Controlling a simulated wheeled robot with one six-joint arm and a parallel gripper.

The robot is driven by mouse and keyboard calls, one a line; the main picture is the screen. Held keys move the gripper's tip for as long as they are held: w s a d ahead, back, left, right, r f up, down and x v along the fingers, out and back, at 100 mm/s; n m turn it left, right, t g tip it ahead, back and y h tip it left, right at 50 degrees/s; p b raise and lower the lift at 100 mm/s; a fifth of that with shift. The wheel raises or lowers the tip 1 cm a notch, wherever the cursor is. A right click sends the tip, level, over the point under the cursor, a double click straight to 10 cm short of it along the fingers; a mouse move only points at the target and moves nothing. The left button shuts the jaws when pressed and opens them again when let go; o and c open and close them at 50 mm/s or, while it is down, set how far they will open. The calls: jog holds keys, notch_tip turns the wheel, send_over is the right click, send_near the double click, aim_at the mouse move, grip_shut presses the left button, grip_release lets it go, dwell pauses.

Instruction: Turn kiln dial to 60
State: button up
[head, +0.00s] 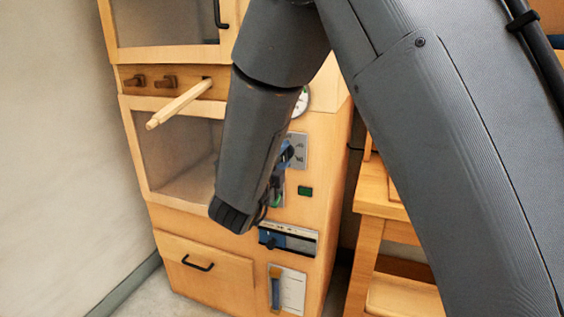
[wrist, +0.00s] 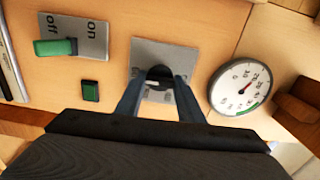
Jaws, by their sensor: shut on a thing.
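The kiln dial (wrist: 158,73) is a dark round knob with a pale mark, on a grey square plate (wrist: 150,50) on the wooden cabinet front. My gripper (wrist: 160,80) has its two blue-grey fingers on either side of the knob and is shut on it. In the head view the plate (head: 299,146) shows beside my gripper (head: 286,156), but my forearm and wrist hide most of the dial. The numbers on the dial plate are too small or covered to read.
A green on/off switch (wrist: 56,47) and a small green button (wrist: 90,91) are on the other side. A slider panel (head: 300,240) sits lower. A wooden rod (head: 182,102) sticks out at left.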

jog(key=shift+m, duration=0.3)
jog(key=o, duration=1.1)
jog(key=shift+c, duration=0.2)
jog(key=shift+s, duration=0.1)
jog(key=v, duration=0.7)
jog(key=shift+s+a+b, duration=0.15)
jog(key=shift+s+b, duration=0.1)
jog(key=shift+b, duration=0.05)
